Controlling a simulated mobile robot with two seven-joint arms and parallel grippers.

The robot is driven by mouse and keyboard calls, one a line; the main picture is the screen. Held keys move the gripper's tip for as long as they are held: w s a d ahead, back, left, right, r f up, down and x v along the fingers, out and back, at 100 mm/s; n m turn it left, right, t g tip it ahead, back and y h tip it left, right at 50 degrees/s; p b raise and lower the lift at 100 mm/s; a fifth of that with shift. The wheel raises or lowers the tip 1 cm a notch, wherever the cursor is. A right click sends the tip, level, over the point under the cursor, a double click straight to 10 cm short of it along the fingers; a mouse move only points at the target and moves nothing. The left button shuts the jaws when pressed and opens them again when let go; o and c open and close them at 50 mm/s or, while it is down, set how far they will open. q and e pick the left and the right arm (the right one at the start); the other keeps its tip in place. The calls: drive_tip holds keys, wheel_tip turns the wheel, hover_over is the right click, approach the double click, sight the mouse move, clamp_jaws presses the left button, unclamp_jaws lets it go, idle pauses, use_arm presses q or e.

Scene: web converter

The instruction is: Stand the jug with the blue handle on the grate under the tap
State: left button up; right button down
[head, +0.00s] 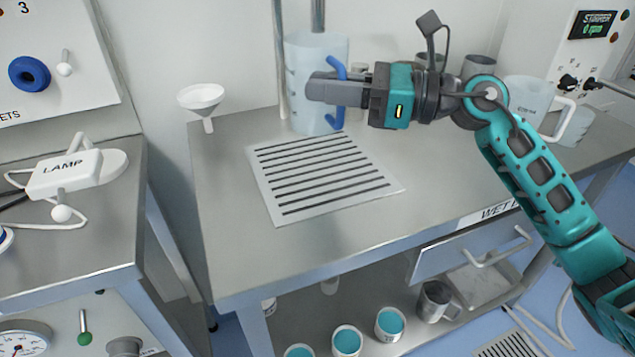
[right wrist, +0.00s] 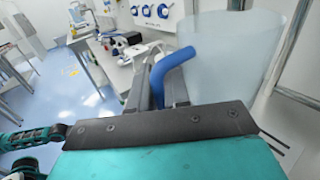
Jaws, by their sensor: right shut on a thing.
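The jug (head: 309,62) is a translucent pale vessel with a blue handle (head: 340,119). In the head view it is upright at the back of the steel bench, behind the grate (head: 320,176). My right gripper (head: 318,89) is shut on the blue handle, which also shows in the right wrist view (right wrist: 172,68) beside the jug's wall (right wrist: 235,55). The grate is a slotted plate on the bench with nothing on it. Whether the jug's base touches the bench is hard to tell. Metal pipes (head: 279,45) rise behind the jug; the tap's outlet is not visible. My left gripper is not in view.
A white funnel (head: 201,100) is at the bench's back left. A clear jug with a white handle (head: 528,95) and grey vessels (head: 479,67) stand at the back right. A white lamp unit (head: 65,174) lies on the left bench. The bench front is clear.

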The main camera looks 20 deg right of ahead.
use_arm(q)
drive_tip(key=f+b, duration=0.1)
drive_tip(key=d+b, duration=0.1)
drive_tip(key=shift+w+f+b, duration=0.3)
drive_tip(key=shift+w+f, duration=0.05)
use_arm(e)
wheel_tip(320, 180, down, 10)
drive_tip(key=w, duration=0.1)
drive_tip(key=shift+d+r, duration=0.2)
drive_tip(key=shift+f, duration=0.25)
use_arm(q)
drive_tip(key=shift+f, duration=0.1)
use_arm(e)
drive_tip(key=c, duration=1.1)
unclamp_jaws()
drive_tip(key=shift+r, duration=0.15)
use_arm(q)
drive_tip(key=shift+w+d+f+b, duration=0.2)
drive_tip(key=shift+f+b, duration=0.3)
drive_tip(key=shift+b, duration=0.45)
use_arm(e)
drive_tip(key=v, duration=1.2)
